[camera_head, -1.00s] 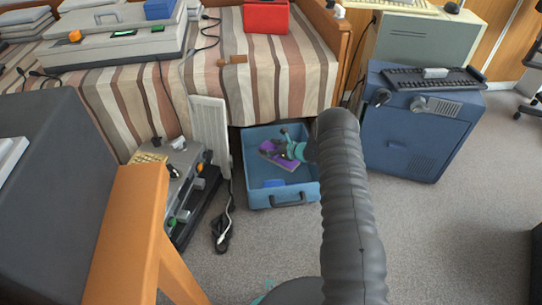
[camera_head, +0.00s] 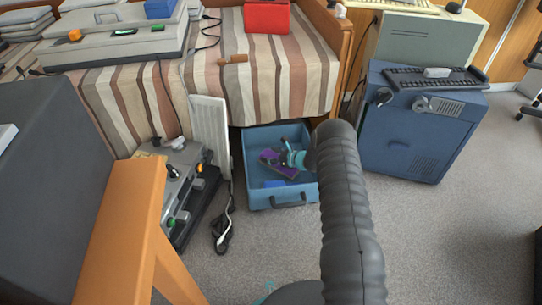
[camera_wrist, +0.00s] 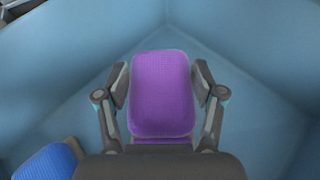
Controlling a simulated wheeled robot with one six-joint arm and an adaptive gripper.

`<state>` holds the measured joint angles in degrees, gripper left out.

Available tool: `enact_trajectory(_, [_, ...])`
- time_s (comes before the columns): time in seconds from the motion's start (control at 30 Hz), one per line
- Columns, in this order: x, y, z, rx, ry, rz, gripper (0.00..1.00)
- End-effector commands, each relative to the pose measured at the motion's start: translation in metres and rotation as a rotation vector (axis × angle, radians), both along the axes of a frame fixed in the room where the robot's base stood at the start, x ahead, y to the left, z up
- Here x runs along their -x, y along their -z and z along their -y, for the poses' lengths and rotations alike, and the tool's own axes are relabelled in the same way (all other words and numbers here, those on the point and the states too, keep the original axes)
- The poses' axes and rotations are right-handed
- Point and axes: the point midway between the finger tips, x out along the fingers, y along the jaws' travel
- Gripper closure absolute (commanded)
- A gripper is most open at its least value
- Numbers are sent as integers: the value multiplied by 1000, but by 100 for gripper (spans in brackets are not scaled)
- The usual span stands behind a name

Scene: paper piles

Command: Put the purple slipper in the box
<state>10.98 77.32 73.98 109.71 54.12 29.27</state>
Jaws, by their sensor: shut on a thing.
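The purple slipper (camera_wrist: 161,92) is between the two fingers of my gripper (camera_wrist: 162,88) in the wrist view, and the fingers are shut on its sides. The blue box (camera_head: 252,160) stands open on the floor in front of the bed. In the head view the slipper (camera_head: 283,168) and my gripper (camera_head: 291,157) appear within the box's rim. The box's walls surround them in the wrist view. I cannot tell whether the slipper touches the box floor. My arm hides the box's right side in the head view.
A blue item (camera_head: 274,184) lies in the box near its front wall, left of my gripper. A white panel (camera_head: 209,138) and a grey device (camera_head: 182,180) stand left of the box. A blue cabinet (camera_head: 415,130) stands to the right.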

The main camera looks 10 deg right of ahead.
Motion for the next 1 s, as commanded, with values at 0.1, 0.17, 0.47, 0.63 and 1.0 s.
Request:
enact_trajectory(0.1, [0,3,0,0,0,0,69])
enact_trajectory(0.17, [0,4,0,0,0,0,69])
enact_trajectory(0.47, [0,4,0,0,0,0,7])
enact_trajectory(0.63, [0,4,0,0,0,0,7])
enact_trajectory(1.0, [0,-15,0,0,0,0,7])
